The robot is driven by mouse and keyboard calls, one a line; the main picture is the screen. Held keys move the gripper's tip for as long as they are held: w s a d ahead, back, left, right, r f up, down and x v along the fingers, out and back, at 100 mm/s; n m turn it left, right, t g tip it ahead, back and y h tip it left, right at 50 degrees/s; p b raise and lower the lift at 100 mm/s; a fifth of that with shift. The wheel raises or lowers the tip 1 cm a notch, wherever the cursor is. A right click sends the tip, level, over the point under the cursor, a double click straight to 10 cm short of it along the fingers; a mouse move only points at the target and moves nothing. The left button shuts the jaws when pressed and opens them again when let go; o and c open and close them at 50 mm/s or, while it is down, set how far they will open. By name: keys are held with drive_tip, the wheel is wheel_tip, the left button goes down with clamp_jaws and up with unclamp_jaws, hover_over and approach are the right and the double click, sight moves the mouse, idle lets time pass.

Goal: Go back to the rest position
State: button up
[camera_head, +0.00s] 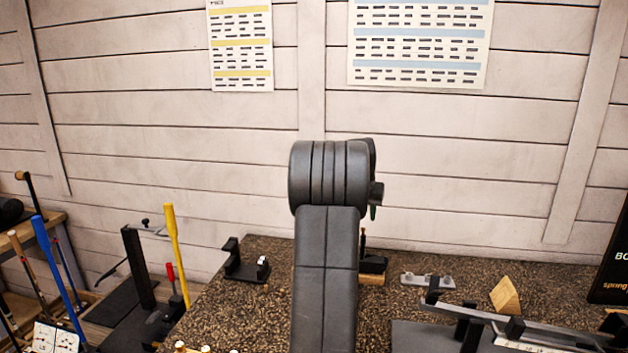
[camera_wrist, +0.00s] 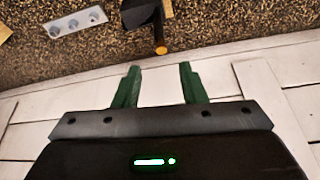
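My arm rises in the middle of the head view, and its body hides most of my gripper there. In the wrist view my gripper (camera_wrist: 158,67) has two green fingers set well apart, with nothing between them. Beyond the fingertips are the white plank wall and the edge of the speckled bench (camera_head: 225,308). A dark upright piece with a round wooden end (camera_wrist: 160,48) shows just past the fingertips, apart from them.
A black bracket (camera_head: 245,264) stands at the bench's left; a metal plate with holes (camera_head: 428,280), a wooden wedge (camera_head: 506,296) and a dark club stand (camera_head: 515,325) are at right. Yellow (camera_head: 174,250) and blue (camera_head: 57,265) shafts stand left. The wall is behind.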

drive_tip(key=p+x, duration=0.1)
drive_tip(key=x, duration=0.6)
wheel_tip(320, 180, up, 3)
drive_tip(key=shift+w+r+p, duration=0.1)
drive_tip(key=shift+r+p, duration=0.15)
drive_tip(key=shift+p, duration=0.9)
drive_tip(key=shift+s+f+b, duration=0.2)
drive_tip(key=shift+b, duration=0.55)
wheel_tip(320, 180, up, 5)
drive_tip(key=p, duration=0.3)
drive_tip(key=shift+w+r, duration=0.1)
